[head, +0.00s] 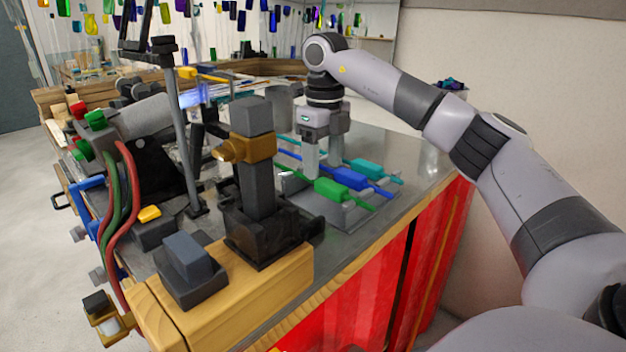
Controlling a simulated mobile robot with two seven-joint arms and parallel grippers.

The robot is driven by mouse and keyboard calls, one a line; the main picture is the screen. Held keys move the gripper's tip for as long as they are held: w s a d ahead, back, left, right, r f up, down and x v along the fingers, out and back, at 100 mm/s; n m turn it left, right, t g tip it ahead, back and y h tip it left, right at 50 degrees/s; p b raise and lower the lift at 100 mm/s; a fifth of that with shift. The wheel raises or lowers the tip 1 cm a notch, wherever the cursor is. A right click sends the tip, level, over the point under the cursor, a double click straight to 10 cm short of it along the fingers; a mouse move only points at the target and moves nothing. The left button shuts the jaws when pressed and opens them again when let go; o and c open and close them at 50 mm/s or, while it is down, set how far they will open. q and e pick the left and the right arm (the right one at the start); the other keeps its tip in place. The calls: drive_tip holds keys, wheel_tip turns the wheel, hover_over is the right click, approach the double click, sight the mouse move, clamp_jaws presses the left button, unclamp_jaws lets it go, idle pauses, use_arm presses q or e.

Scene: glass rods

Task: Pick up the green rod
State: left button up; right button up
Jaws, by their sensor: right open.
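The fingers hide parts of the thin rod ends. I cannot tell how high the fingertips are above the rods. My left gripper is not in view.
A tall dark clamp-like fixture (257,190) on a wooden block stands left of the rods. A grey post (183,140) and red and green hoses (122,200) are farther left. Bare metal bench top (400,150) lies right of the rods, ending at the edge.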

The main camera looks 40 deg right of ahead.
sight(322, 180)
wheel_tip(322, 180, down, 4)
drive_tip(key=shift+f, duration=0.1)
drive_tip(key=c, duration=1)
drive_tip(key=shift+r, duration=0.25)
wheel_tip(322, 180, up, 20)
drive_tip(key=shift+f, duration=0.15)
idle(0.4)
